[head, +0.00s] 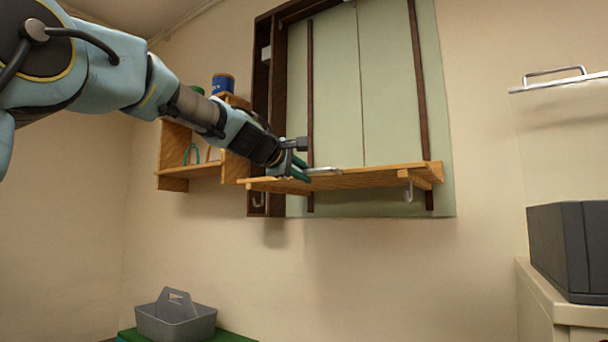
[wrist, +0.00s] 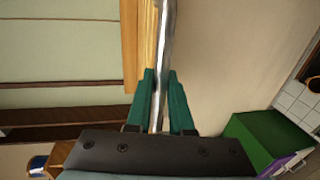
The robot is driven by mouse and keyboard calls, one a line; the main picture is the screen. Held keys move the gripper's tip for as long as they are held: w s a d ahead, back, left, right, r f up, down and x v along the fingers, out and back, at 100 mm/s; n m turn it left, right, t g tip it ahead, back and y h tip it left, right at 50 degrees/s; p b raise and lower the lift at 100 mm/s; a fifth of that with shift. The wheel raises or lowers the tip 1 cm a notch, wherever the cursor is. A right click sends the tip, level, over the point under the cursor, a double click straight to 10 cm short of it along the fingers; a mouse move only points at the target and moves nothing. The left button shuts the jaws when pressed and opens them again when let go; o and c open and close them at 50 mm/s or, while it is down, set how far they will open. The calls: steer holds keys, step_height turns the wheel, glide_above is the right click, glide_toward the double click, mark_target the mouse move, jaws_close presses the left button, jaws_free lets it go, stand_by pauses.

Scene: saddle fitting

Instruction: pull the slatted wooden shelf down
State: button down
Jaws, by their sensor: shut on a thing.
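The slatted wooden shelf (head: 365,178) juts out from a pale green panel on the wall in the head view and lies about level. A metal bar (wrist: 165,45) runs along its front edge in the wrist view, beside the wooden edge (wrist: 146,30). My gripper (head: 296,172) is at the shelf's left front part, and its green fingers (wrist: 160,112) are shut on the metal bar. Hooks (head: 408,192) hang under the shelf.
Dark upright rails (head: 418,75) run up the panel. A small wooden wall shelf (head: 187,172) with a blue can (head: 222,84) is to the left. A grey caddy (head: 176,318) stands below on a green surface. A dark box (head: 570,250) stands on a cabinet at right. Space under the shelf is clear.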

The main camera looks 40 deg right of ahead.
steer(key=shift+f, duration=0.5)
steer(key=c, duration=1)
jaws_free()
steer(key=shift+o, duration=1)
steer(key=shift+r, duration=0.2)
steer(key=shift+a, duration=0.15)
steer(key=b+v, duration=0.2)
steer(key=v, duration=0.8)
steer(key=shift+a, duration=0.25)
steer(key=shift+s+r, duration=0.1)
